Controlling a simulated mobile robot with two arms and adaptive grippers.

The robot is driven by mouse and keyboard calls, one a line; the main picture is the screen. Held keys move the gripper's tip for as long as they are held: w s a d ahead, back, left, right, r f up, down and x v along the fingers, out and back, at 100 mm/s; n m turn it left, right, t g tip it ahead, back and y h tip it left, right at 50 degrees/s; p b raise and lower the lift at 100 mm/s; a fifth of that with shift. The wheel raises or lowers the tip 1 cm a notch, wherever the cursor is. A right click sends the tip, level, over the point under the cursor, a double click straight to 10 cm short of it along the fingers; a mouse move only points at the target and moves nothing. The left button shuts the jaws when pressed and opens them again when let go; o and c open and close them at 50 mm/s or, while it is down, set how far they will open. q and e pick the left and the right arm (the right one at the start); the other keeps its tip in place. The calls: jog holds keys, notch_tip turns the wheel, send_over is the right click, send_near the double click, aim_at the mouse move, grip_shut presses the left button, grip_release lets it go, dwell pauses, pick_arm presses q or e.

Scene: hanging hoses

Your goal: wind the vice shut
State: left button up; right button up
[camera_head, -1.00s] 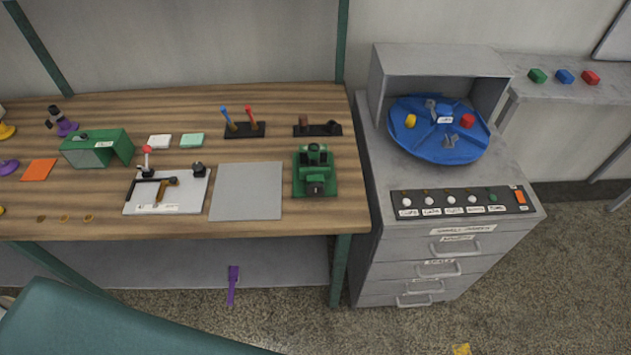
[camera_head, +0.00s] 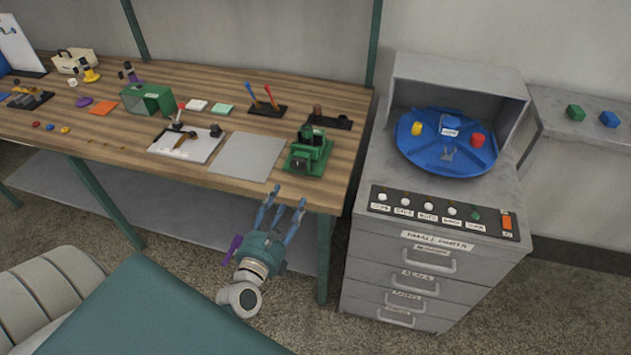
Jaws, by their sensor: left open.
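The green vice (camera_head: 309,152) stands on the right end of the wooden workbench, near its front edge. Its jaws and handle are too small to tell how far open they are. My left gripper (camera_head: 286,194) is in front of the bench edge, below and slightly left of the vice. My right gripper is not in view.
A grey mat (camera_head: 247,157) lies left of the vice, and a black holder (camera_head: 331,119) sits behind it. A grey drawer cabinet (camera_head: 420,245) with a blue turntable (camera_head: 445,143) stands to the right.

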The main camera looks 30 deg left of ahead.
aim_at(297, 166)
pick_arm(q)
jog(key=w, duration=0.2)
jog(key=w+a+r+n+p, duration=0.1)
jog(key=w+a+r+n, duration=0.1)
jog(key=w, duration=0.1)
jog(key=shift+w+r+y+p, duration=0.2)
jog(key=shift+w+y+p, duration=0.1)
jog(key=shift+w+y, duration=0.1)
jog(key=x, duration=0.3)
jog(key=shift+w+f+p, duration=0.1)
jog(key=shift+w+p, duration=0.2)
jog(key=shift+w, duration=0.1)
jog(key=shift+w+a, duration=0.15)
jog(key=shift+w, duration=0.4)
jog(key=shift+f, duration=0.1)
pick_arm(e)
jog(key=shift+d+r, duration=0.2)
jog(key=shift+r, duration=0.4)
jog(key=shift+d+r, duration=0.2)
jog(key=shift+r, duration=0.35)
pick_arm(q)
jog(key=c, duration=1.1)
jog(key=shift+c, duration=0.2)
